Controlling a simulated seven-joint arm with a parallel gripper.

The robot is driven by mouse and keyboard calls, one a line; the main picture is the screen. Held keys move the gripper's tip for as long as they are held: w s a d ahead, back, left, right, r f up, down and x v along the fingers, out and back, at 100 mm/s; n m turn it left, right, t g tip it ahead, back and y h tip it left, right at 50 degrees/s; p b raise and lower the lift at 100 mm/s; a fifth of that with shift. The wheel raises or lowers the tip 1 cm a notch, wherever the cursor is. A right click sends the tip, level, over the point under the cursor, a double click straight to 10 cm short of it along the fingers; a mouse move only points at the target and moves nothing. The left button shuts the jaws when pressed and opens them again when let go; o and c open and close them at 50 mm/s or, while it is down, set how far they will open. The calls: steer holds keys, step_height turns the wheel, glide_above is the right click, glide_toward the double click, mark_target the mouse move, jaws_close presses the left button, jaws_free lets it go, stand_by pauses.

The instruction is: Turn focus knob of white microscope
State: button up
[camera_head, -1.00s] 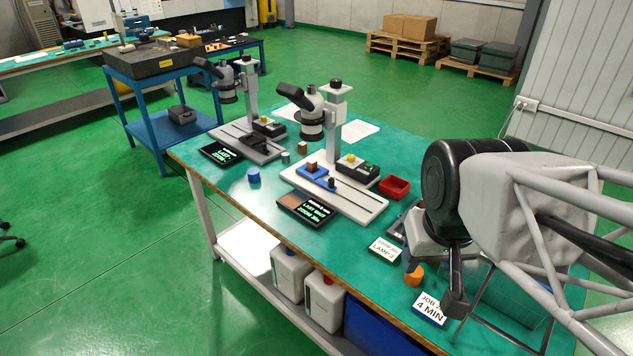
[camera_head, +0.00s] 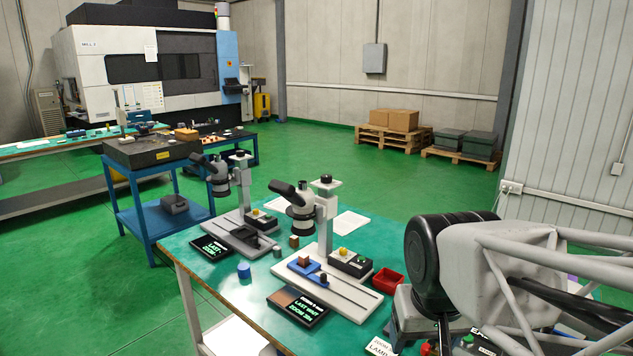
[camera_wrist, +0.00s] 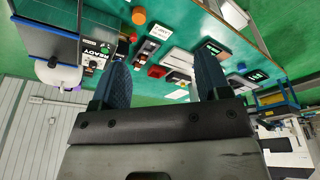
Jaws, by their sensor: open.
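The white microscope (camera_head: 325,225) stands upright on the green bench in the head view, with a pale base, a grey column and a dark eyepiece tilted left. A black knob (camera_head: 326,179) tops its column; I cannot tell which knob sets the focus. A second microscope (camera_head: 240,185) with a darker base stands behind it to the left. My gripper (camera_wrist: 162,66) shows in the wrist view with two blue-grey fingers wide apart and nothing between them. My arm is at the right of the head view, apart from the microscope.
A red tray (camera_head: 388,281) and a control box with a yellow button (camera_head: 350,263) sit right of the column. A display (camera_head: 298,306) lies in front of the base. A blue cylinder (camera_head: 243,270) stands to the left. Pallets (camera_head: 395,135) are far behind.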

steer(key=w+a+r+m, duration=0.1)
steer(key=w+r, duration=0.3)
steer(key=w, duration=0.9)
steer(key=w+r+m+h, duration=0.15)
steer(key=w+r, duration=0.25)
steer(key=w, duration=0.8)
steer(key=w+a+r+m, duration=0.15)
steer(key=w+r, duration=0.35)
steer(key=w, duration=0.8)
steer(key=m+h, duration=0.2)
steer(key=m, duration=0.2)
glide_toward(326, 176)
steer(key=d+f, duration=0.1)
steer(key=shift+w+f+t+y, duration=0.2)
steer(key=shift+f+t+y, duration=0.05)
steer(key=shift+t, duration=0.05)
steer(key=shift+x, duration=3.85)
